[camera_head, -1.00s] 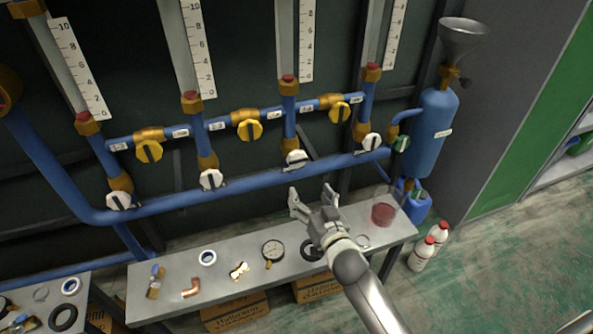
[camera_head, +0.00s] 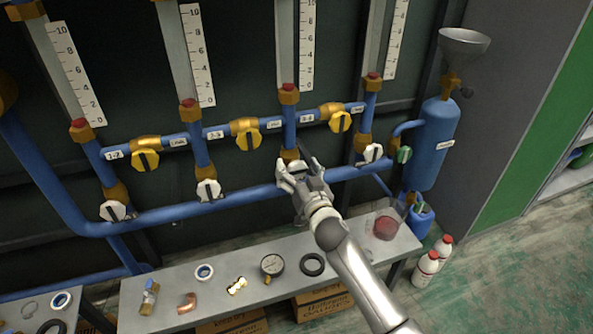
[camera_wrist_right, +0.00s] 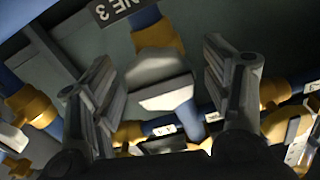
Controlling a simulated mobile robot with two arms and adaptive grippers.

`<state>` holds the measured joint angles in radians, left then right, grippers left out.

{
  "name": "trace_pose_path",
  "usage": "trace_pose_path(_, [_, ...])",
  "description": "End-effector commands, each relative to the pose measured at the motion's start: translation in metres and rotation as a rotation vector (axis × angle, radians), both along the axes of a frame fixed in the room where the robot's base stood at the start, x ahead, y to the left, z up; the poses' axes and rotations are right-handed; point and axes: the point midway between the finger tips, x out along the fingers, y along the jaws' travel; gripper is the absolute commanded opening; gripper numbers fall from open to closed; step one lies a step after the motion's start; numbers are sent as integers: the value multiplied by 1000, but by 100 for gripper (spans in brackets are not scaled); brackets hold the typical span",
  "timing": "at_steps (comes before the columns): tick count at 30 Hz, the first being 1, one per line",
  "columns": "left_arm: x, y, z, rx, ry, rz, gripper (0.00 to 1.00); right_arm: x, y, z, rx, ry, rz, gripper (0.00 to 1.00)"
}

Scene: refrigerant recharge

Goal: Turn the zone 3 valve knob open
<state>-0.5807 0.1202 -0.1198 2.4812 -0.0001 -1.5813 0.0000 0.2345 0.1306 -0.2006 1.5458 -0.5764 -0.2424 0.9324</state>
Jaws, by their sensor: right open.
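The zone 3 valve knob (camera_wrist_right: 160,80) is a white knob on a brass body, with a label ending in "NE 3" (camera_wrist_right: 112,10) beside it in the wrist view. My right gripper (camera_head: 303,172) is open in front of this valve in the head view and largely covers it. In the wrist view the knob lies between the two spread fingers (camera_wrist_right: 165,95) of my right gripper, with gaps on both sides. I cannot tell how deep between them it is. My left gripper is not in view.
Other white knobs (camera_head: 208,190) and yellow knobs (camera_head: 247,135) sit along the blue pipes (camera_head: 240,205). A grey bench (camera_head: 225,290) below holds a gauge (camera_head: 272,265), rings and fittings. A blue tank (camera_head: 432,145) with a funnel (camera_head: 464,42) stands right.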

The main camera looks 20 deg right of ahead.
Motion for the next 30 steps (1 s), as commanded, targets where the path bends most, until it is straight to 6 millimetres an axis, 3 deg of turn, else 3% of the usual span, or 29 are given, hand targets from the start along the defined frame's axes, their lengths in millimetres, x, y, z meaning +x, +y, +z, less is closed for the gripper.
trace_pose_path(12, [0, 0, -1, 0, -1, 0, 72, 7, 0, 0, 0, 0, 0, 71])
trace_pose_path(23, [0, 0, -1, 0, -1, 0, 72, 7, 0, 0, 0, 0, 0, 26])
trace_pose_path(30, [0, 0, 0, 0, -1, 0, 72, 7, 0, 0, -22, 0, 0, 26])
